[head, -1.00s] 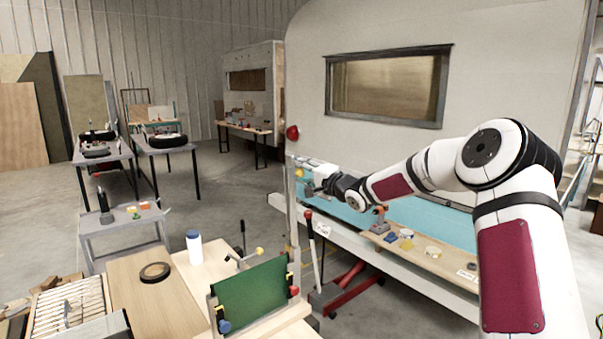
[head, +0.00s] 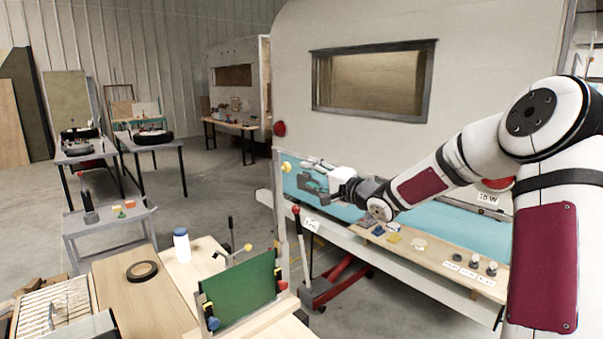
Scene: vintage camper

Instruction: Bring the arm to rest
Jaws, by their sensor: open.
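My arm reaches in from the right side of the head view, bent at the elbow, with its white and dark red links in front of the camper. My gripper (head: 312,172) is at the far end of the arm, pointing left, in front of the camper's light blue lower side. Its fingers are small in the picture but look apart, and I see nothing between them. It appears raised above the long bench, clear of the things on it.
A wooden board (head: 436,262) with small parts lies below my arm. A green panel (head: 240,299) stands in a holder in front. A white bottle (head: 181,246) and a dark ring (head: 142,271) sit on the near worktop. Open floor lies between the benches at left.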

